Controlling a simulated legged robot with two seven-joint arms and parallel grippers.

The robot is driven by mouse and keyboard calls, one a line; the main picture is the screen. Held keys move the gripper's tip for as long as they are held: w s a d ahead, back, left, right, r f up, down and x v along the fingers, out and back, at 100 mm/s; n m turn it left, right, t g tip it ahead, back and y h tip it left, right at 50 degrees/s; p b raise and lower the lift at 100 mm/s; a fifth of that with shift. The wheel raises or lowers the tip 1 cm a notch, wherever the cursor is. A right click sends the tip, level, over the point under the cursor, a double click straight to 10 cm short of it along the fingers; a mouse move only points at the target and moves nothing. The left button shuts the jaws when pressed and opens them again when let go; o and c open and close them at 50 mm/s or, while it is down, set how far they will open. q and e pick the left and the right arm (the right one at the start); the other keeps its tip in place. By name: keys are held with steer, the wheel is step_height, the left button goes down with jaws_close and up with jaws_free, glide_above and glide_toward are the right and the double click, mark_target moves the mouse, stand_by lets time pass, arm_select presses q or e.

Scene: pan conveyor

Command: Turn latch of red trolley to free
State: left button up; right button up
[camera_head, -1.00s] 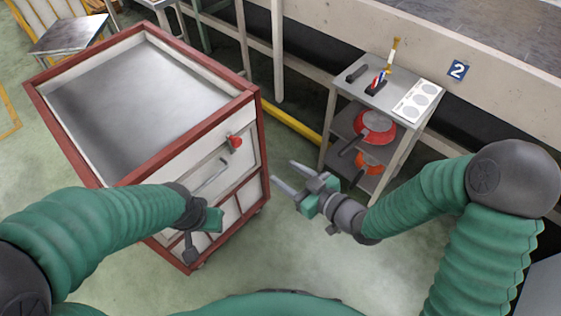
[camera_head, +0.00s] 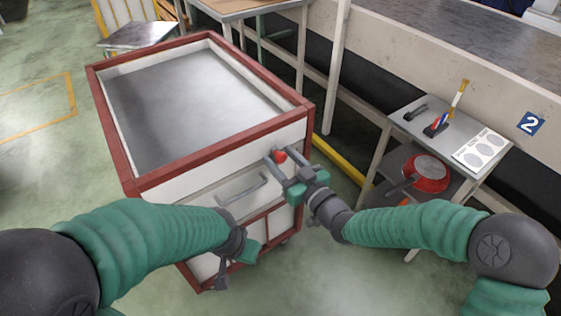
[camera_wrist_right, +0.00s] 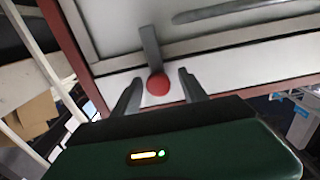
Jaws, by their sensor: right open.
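The red trolley (camera_head: 128,168) stands at centre left, with a red frame, white panels and a grey metal top. Its latch (camera_head: 280,156) has a red round knob on the front panel near the right corner. In the right wrist view the red knob (camera_wrist_right: 158,85) sits at the end of a grey bar. My right gripper (camera_head: 280,161) is open, its two fingers on either side of the knob; contact cannot be told. My left gripper (camera_head: 230,270) hangs low before the trolley's front, and its fingers are hard to make out.
A grey drawer handle (camera_head: 243,190) is left of the latch. At right, a small grey cart (camera_head: 400,118) holds tools and a red pan (camera_head: 428,173). A conveyor wall (camera_head: 440,65) runs behind. Open floor (camera_head: 340,280) lies in front.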

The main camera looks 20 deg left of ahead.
steer(key=shift+w+a, duration=0.25)
steer(key=shift+a, duration=0.1)
steer(key=shift+d+r, duration=0.1)
steer(key=shift+d, duration=0.25)
steer(key=shift+a, duration=0.15)
jaws_close()
stand_by(0.8)
